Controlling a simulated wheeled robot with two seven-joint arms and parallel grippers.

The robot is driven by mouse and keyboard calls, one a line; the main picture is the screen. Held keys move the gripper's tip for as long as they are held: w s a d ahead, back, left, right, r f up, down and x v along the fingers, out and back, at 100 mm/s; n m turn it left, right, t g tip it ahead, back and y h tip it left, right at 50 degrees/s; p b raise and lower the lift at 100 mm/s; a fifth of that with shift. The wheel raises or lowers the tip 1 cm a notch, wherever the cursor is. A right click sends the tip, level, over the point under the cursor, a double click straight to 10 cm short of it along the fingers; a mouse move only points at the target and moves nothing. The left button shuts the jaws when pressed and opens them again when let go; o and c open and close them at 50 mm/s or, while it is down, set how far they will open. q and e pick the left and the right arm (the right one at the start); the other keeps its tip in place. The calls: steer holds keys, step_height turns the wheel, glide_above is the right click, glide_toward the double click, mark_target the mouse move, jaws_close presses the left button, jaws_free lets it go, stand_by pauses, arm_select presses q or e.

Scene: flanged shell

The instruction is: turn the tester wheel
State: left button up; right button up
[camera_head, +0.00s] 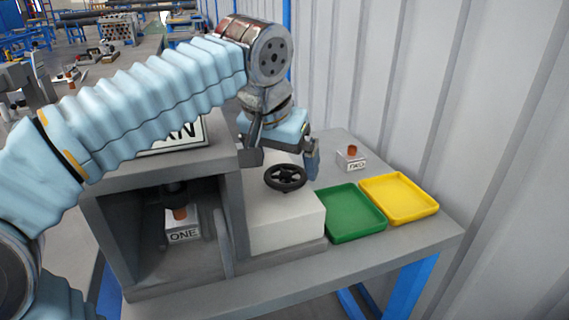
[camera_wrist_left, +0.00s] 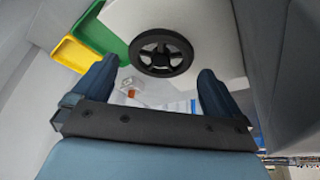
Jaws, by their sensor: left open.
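The tester wheel (camera_head: 285,177) is a black spoked handwheel on top of a white box (camera_head: 288,222) on the grey table. My left gripper (camera_head: 283,163) is open and empty, just above and behind the wheel in the head view. One finger is to the left of the wheel and one to the right. In the left wrist view the wheel (camera_wrist_left: 161,53) lies ahead, between and a little beyond the two open fingers (camera_wrist_left: 158,84). I see no contact with it. My right gripper is in neither view.
A grey open-front cabinet (camera_head: 115,240) left of the white box holds a block marked ONE (camera_head: 183,232). A green tray (camera_head: 352,212) and a yellow tray (camera_head: 398,198) lie to the right. A small block with an orange top (camera_head: 351,160) stands behind them, near the corrugated wall.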

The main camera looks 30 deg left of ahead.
arm_select(q)
steer(key=shift+x, duration=0.85)
steer(key=c, duration=0.9)
